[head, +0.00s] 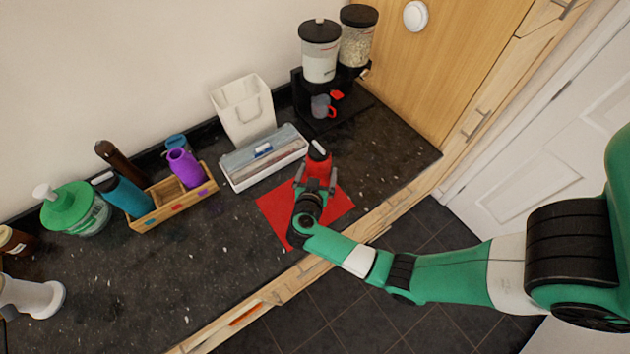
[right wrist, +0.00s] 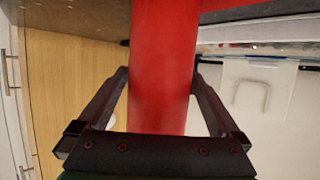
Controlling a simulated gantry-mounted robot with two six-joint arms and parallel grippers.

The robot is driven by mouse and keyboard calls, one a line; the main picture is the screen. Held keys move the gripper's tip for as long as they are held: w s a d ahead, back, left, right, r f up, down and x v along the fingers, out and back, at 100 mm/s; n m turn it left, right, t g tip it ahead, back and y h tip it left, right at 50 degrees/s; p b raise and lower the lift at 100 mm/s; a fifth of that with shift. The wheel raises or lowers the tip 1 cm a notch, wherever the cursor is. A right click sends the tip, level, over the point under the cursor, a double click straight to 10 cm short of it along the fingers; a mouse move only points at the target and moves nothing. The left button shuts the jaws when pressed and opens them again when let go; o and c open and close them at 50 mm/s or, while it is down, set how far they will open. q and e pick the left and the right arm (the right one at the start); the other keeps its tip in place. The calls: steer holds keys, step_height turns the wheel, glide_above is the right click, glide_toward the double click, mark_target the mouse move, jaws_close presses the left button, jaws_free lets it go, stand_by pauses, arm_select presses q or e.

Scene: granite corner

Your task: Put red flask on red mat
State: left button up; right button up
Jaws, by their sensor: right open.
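The red flask (head: 318,163) with a white top stands upright at the back edge of the red mat (head: 272,213) on the dark counter. Its base is hidden, so I cannot tell exactly how much of it rests on the mat. My right gripper (head: 316,178) is open, with one finger on each side of the flask. My left gripper is not in view.
A silver-white box (head: 262,158) lies just behind the mat, beside a white bag holder (head: 244,108). A wooden caddy (head: 173,200) with bottles is further left. A cereal dispenser (head: 319,60) stands at the back. Counter front left of the mat is clear.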

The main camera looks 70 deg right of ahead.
steer(key=v, duration=1.1)
steer(key=shift+a+p, duration=0.3)
steer(key=shift+p, duration=0.1)
